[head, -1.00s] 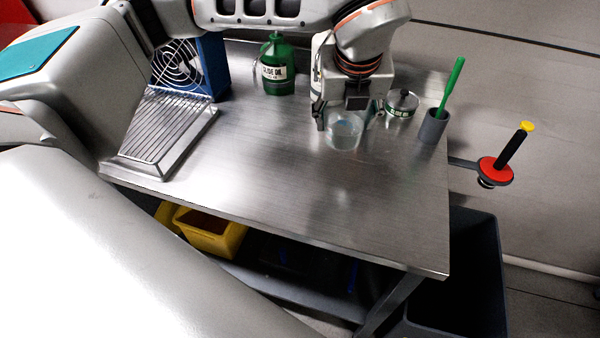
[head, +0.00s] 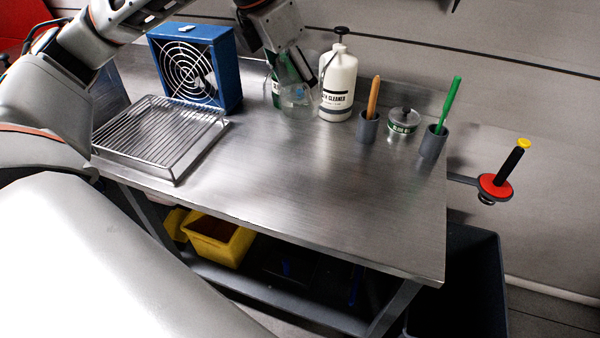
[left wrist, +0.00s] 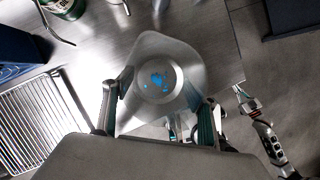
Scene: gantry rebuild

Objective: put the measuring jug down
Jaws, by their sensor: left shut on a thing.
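The measuring jug (head: 299,103) is clear, and blue marks show on it in the left wrist view (left wrist: 158,82). My left gripper (head: 288,68) is shut on it at the back of the steel table, in front of the green bottle (head: 274,84) and left of the white cleaner bottle (head: 338,85). The two fingers lie on either side of the jug in the left wrist view (left wrist: 160,112). I cannot tell whether its base touches the table. My right gripper (left wrist: 243,100) shows small at the right of the left wrist view; its jaws are unclear.
A blue fan (head: 196,68) and a wire rack on a tray (head: 160,135) stand at the left. Grey cups with an orange-handled tool (head: 368,128) and a green-handled tool (head: 433,143), and a round tin (head: 404,123), stand at the back right. The table's front middle (head: 320,190) is clear.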

